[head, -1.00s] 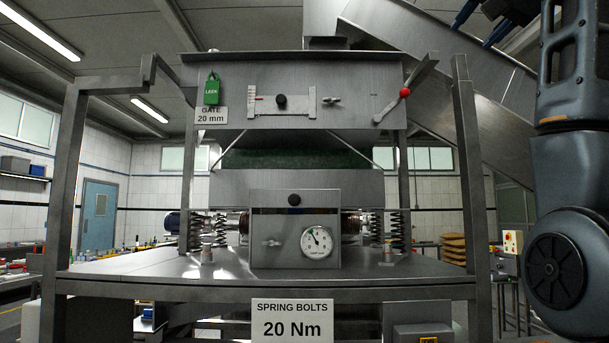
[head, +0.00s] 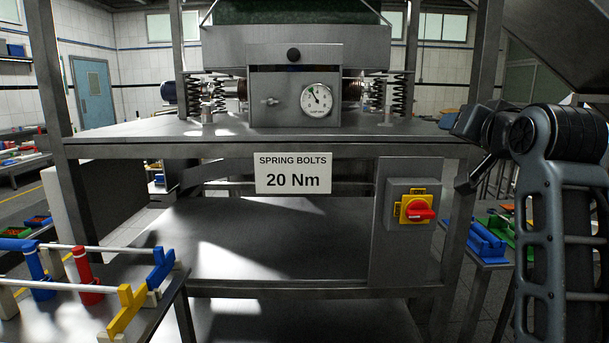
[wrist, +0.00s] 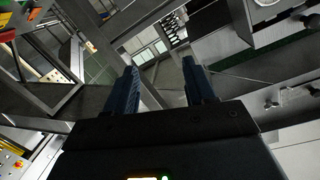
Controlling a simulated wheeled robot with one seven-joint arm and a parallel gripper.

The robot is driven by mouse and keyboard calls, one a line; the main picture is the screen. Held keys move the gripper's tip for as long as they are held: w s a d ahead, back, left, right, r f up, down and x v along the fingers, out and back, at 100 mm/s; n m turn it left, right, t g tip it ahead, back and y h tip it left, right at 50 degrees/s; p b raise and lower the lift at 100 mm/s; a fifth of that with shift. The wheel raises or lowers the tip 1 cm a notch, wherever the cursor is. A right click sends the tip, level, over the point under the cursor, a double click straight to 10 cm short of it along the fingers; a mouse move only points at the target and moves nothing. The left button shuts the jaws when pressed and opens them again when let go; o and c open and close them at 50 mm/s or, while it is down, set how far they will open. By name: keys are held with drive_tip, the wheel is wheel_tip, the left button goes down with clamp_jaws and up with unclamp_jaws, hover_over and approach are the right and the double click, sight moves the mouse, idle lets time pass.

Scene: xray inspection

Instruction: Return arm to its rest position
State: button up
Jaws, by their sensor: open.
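My arm stands at the right side of the head view, folded, with its lower links at the right edge. My gripper (head: 462,122) is partly seen there, in front of the frame's right post. In the wrist view my gripper (wrist: 163,80) shows two dark blue fingers set apart with nothing between them. The wrist view is tilted, and past the fingers it shows grey metal frame parts, windows and the machine.
A steel machine frame with a shelf (head: 290,240) stands ahead. It carries a gauge (head: 316,100), a spring bolts sign (head: 293,173) and a red switch (head: 418,208). A table with coloured clamps (head: 125,312) is at lower left. Blue and green items (head: 487,240) lie on the right.

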drive_tip(key=s+a+f+n, duration=0.1)
drive_tip(key=s+f, duration=0.3)
drive_tip(key=f, duration=0.6)
drive_tip(key=s+a+f, duration=0.1)
drive_tip(key=s+f, duration=0.3)
drive_tip(key=f, duration=0.6)
drive_tip(key=s+a+f+n+g, duration=0.1)
drive_tip(key=s+f+n, duration=0.1)
drive_tip(key=s+f, duration=1.05)
drive_tip(key=s+a+f+n, duration=0.1)
drive_tip(key=s+f, duration=0.2)
drive_tip(key=s, duration=0.7)
drive_tip(key=s+a+f, duration=0.1)
drive_tip(key=s+f, duration=0.1)
drive_tip(key=s, duration=0.8)
drive_tip(key=s+r, duration=0.2)
drive_tip(key=s, duration=0.6)
drive_tip(key=s+a+r+n+g+y, duration=0.1)
drive_tip(key=s+r, duration=0.1)
drive_tip(key=s, duration=0.6)
drive_tip(key=shift+a+r, duration=0.3)
drive_tip(key=shift+s, duration=0.1)
